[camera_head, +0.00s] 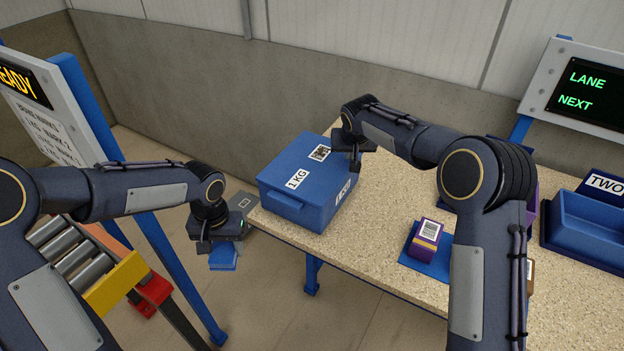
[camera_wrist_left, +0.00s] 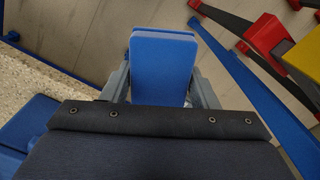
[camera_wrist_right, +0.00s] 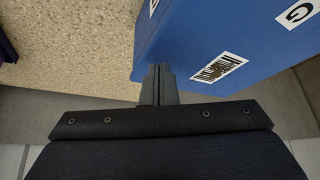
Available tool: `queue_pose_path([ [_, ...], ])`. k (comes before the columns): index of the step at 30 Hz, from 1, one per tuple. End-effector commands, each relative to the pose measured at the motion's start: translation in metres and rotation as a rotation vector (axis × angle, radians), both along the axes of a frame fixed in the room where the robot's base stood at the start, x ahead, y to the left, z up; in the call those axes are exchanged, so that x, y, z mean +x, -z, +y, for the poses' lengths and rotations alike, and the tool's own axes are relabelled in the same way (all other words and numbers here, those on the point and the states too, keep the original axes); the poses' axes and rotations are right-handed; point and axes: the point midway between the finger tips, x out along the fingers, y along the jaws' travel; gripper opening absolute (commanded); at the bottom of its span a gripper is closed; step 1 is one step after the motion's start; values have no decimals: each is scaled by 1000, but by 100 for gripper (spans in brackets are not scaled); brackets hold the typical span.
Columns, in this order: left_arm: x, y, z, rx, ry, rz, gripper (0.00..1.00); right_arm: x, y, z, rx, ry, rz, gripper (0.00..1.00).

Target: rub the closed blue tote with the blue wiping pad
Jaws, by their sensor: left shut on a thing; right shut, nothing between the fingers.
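The closed blue tote (camera_head: 308,190) stands on the speckled table with a "1KG" label and a printed code on its lid. My left gripper (camera_head: 221,248) is shut on the blue wiping pad (camera_head: 224,259), left of the tote and off the table edge. The pad shows large between the fingers in the left wrist view (camera_wrist_left: 162,68). My right gripper (camera_head: 354,160) is shut and empty at the tote's far right corner. Whether its fingertips touch the tote I cannot tell.
A purple and yellow box (camera_head: 426,238) sits on a blue mat on the speckled table (camera_head: 385,270). A blue bin (camera_head: 590,226) labelled "TWO" is at the right. A roller conveyor (camera_head: 70,255) with a yellow part and blue posts is at the left. The table is clear between tote and mat.

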Motion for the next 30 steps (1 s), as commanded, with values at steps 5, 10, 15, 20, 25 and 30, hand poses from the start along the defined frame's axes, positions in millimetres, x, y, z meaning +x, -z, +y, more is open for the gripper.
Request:
queue_pose_path([
  [5, 0, 3, 0, 0, 0, 0, 30, 0, 4, 0, 0, 0, 0, 0],
  [10, 0, 6, 0, 0, 0, 0, 30, 0, 8, 0, 0, 0, 1, 0],
  [15, 0, 7, 0, 0, 0, 0, 30, 0, 9, 0, 0, 0, 0, 0],
  [20, 0, 4, 0, 0, 0, 0, 30, 0, 4, 0, 0, 0, 0, 0],
  [25, 0, -5, 0, 0, 0, 0, 30, 0, -9, 0, 1, 0, -1, 0],
  [30, 0, -14, 0, 0, 0, 0, 30, 0, -23, 0, 1, 0, -1, 0],
])
